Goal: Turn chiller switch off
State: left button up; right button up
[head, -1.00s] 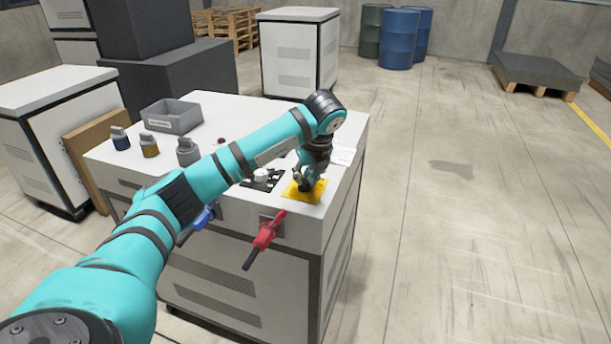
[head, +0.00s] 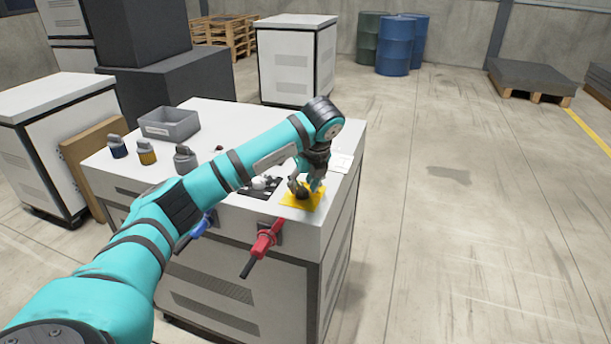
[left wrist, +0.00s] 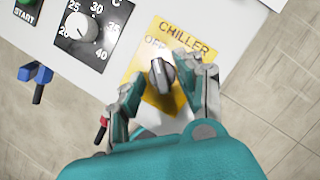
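The chiller switch is a dark grey knob (left wrist: 161,76) on a yellow plate (left wrist: 147,60) lettered CHILLER and OFF. Its white mark points roughly toward OFF; any other label is hidden by my fingers. In the head view the yellow plate (head: 288,199) lies near the cabinet's front right corner. My left gripper (head: 303,191) points down over it. In the left wrist view, the left gripper's fingers (left wrist: 160,82) are open on either side of the knob. A gap shows on the left; I cannot tell whether the right finger touches. My right gripper is not in view.
A white dial (left wrist: 82,27) on a black panel sits left of the plate. A red handle (head: 265,241) and a blue handle (head: 200,226) stick out from the cabinet front. A grey bin (head: 170,123) and several knobbed items stand on the top.

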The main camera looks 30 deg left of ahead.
pick_arm(q)
jog(key=v, duration=1.1)
jog(key=shift+d+r, duration=0.15)
jog(key=shift+r, duration=0.15)
jog(key=shift+f, duration=0.1)
